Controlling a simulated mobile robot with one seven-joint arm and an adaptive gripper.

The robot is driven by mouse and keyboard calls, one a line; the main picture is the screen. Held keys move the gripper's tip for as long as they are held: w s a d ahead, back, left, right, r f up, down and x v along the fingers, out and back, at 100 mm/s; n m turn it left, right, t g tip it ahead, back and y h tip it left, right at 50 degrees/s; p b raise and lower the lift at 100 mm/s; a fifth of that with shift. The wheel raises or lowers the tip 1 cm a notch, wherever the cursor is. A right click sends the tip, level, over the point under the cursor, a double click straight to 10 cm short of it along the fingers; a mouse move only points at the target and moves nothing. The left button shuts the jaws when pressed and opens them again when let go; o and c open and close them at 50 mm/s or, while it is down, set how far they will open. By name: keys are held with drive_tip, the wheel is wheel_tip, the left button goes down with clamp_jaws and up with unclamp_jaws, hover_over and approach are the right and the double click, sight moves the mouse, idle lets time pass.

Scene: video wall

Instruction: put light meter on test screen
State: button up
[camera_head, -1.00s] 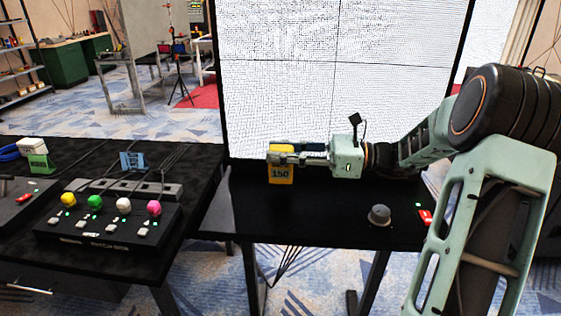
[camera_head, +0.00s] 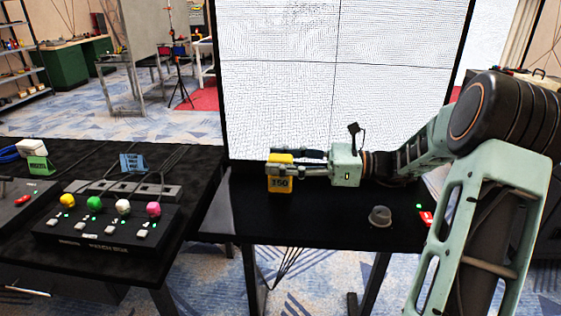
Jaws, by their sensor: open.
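A small yellow block marked 150 (camera_head: 280,186), which looks like the light meter, stands upright on the black table just in front of the screen's lower edge. My gripper (camera_head: 279,163) comes in level from the right, with one finger on the near side of the block and the other on the far side. It is open; whether either finger touches the block cannot be told. The test screen (camera_head: 300,100) is the large white lit panel behind, split by thin dark lines.
The black table (camera_head: 310,215) carries a grey round knob-like piece (camera_head: 380,215) and a small red item (camera_head: 426,219) at right. On the left table stands a box with coloured knobs (camera_head: 105,228) and cables. The table top between block and grey piece is free.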

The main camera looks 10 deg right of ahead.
drive_tip(key=p+v, duration=0.1)
drive_tip(key=v, duration=1.1)
drive_tip(key=shift+r, duration=0.1)
